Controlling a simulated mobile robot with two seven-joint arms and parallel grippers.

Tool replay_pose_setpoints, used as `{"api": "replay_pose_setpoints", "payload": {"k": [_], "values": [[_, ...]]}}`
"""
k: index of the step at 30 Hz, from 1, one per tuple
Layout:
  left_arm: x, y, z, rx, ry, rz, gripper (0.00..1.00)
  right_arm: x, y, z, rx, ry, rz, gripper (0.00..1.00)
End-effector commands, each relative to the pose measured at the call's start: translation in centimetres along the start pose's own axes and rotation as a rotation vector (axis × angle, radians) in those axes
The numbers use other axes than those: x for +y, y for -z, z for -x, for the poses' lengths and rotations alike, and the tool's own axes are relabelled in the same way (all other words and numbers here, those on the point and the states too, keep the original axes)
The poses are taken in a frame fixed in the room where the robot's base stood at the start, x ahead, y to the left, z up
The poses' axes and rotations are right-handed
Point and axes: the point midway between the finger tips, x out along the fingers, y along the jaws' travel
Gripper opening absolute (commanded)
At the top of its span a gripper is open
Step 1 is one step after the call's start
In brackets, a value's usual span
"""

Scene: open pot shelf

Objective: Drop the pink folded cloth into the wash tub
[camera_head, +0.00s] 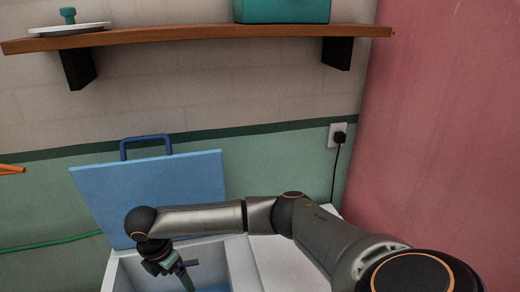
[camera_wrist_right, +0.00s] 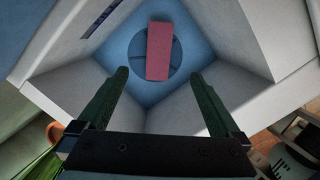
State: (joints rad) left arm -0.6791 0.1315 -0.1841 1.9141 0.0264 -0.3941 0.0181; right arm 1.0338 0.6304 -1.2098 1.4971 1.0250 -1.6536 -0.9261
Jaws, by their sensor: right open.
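The pink folded cloth (camera_wrist_right: 159,50) lies on the blue floor of the wash tub (camera_wrist_right: 235,88) in the right wrist view, over a round darker patch. In the head view the white tub (camera_head: 217,257) is at bottom centre-left with its blue lid (camera_head: 150,185) raised against the wall; the cloth is hidden there. My right gripper (camera_head: 186,277) points down over the tub opening. In the wrist view its fingers (camera_wrist_right: 160,75) are spread and empty, apart from the cloth below. My left gripper is not in view.
A wooden shelf (camera_head: 200,36) runs above, carrying a teal box (camera_head: 282,10) and a white plate (camera_head: 66,30). A plug and cord (camera_head: 339,138) hang on the wall. A white surface (camera_head: 285,265) adjoins the tub at right. A green hose (camera_head: 50,243) is at left.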

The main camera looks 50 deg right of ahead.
Motion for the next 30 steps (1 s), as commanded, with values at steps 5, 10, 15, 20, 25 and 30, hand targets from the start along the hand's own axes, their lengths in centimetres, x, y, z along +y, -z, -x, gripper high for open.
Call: {"api": "replay_pose_setpoints", "payload": {"k": [5, 10, 15, 20, 25, 30], "values": [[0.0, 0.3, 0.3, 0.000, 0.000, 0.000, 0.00, 0.1, 0.0, 4.3, 0.001, -0.006, -0.001, 1.00], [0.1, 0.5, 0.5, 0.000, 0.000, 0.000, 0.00, 0.1, 0.0, 7.7, 0.001, -0.005, 0.000, 1.00], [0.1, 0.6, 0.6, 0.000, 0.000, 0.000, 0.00, 0.1, 0.0, 9.8, 0.001, -0.005, 0.000, 1.00], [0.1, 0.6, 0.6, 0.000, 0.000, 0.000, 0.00, 0.0, 0.0, 10.4, 0.000, -0.002, -0.001, 1.00], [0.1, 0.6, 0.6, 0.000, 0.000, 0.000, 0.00, 0.0, 0.0, 10.4, 0.000, -0.002, -0.001, 1.00], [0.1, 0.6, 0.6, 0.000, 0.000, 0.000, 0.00, 0.0, 0.0, 10.4, 0.000, -0.002, -0.001, 1.00]]}}
